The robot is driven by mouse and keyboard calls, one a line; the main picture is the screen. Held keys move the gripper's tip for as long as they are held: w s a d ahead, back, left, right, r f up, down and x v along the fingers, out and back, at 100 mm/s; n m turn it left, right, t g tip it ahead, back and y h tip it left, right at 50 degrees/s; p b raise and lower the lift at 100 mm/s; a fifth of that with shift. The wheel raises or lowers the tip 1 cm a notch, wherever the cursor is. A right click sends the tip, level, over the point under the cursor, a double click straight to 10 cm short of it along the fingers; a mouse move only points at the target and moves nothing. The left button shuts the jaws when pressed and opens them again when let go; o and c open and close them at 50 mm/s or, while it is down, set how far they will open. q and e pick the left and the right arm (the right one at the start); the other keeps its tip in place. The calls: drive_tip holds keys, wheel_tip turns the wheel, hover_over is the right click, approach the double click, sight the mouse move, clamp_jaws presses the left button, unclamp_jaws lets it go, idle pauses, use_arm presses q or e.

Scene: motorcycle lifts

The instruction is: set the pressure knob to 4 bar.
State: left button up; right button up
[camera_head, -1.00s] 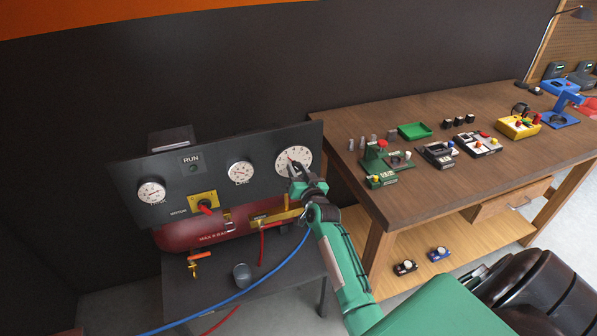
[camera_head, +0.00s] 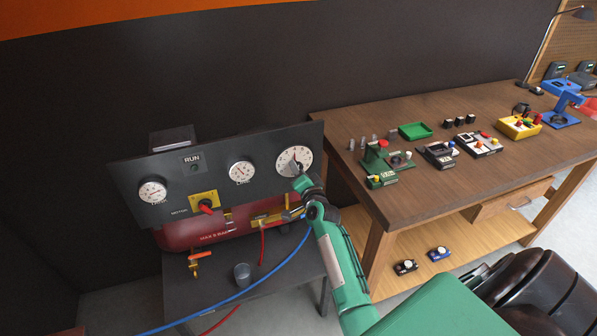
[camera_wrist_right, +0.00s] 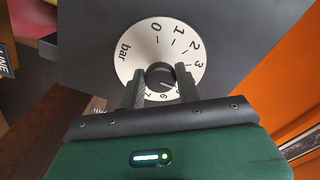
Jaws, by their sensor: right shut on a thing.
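The pressure knob (camera_wrist_right: 160,72) is a dark round knob at the middle of a white dial (camera_head: 294,160) marked "bar", at the right end of the dark panel. In the right wrist view the dial (camera_wrist_right: 140,40) shows 0, 1, 2 and 3 clearly; the higher numbers are partly behind the fingers. My right gripper (camera_head: 298,176) is at the dial's lower edge in the head view. In the wrist view its two fingers (camera_wrist_right: 160,82) are shut on the knob, one on each side. A small light mark shows at the knob's lower edge; its exact reading is unclear. My left gripper is out of view.
The panel (camera_head: 220,170) also holds two smaller gauges, a RUN sign and a red switch (camera_head: 205,205) on a yellow plate. A red tank (camera_head: 190,237) and a blue hose (camera_head: 270,275) are below. A wooden workbench (camera_head: 450,110) stands to the right.

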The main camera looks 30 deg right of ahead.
idle(0.4)
drive_tip(key=o, duration=1)
drive_tip(key=shift+c, duration=0.2)
drive_tip(key=shift+s, duration=0.1)
drive_tip(key=b+v, duration=0.3)
drive_tip(key=v, duration=1)
drive_tip(key=shift+s+a+b, duration=0.15)
drive_tip(key=shift+s+b, duration=0.15)
